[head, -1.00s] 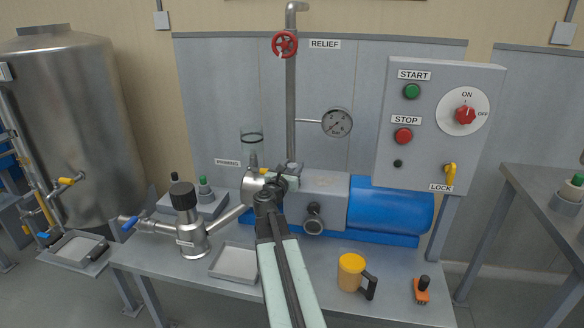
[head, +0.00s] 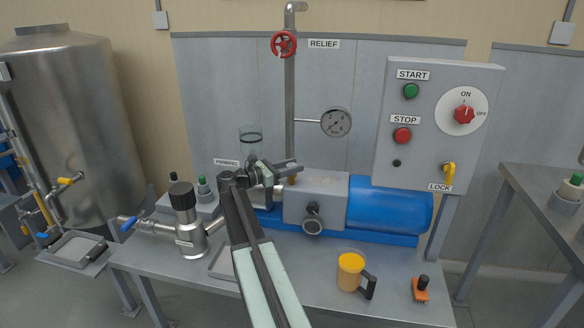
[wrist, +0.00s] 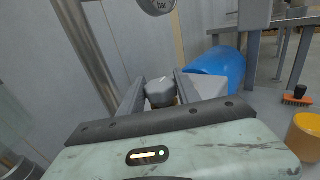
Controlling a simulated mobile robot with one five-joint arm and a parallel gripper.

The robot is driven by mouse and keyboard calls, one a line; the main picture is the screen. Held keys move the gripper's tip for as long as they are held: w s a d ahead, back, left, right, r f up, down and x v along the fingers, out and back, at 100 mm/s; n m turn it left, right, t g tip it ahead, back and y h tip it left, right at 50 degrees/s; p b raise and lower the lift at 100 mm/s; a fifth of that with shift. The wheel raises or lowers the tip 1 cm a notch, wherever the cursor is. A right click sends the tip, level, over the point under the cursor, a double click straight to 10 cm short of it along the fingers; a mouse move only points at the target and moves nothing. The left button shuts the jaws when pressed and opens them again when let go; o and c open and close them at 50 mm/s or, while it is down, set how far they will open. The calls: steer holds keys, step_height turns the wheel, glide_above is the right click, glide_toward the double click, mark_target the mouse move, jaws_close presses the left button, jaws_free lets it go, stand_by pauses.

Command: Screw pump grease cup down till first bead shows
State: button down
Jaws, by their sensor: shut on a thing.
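The grease cup (wrist: 160,92) shows in the wrist view as a grey faceted cap between my two fingers. My gripper (wrist: 159,88) is shut on it, one finger on each side. In the head view my gripper (head: 290,166) reaches from the left over the grey pump body (head: 318,187), with its fingers pointing right. The cup's cap is hidden there behind the fingers; a small brass piece (head: 291,180) shows just under them. No grease bead can be made out in either view.
The RELIEF pipe with its red wheel (head: 284,44) and the gauge (head: 336,122) stand just behind my gripper. The blue motor (head: 388,204) is to the right. A clear sight glass (head: 251,138) rises behind my wrist.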

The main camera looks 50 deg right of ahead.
steer(key=shift+g, duration=0.3)
steer(key=c, duration=0.9)
jaws_free()
steer(key=shift+s, duration=0.1)
steer(key=v, duration=0.7)
steer(key=shift+a, duration=0.4)
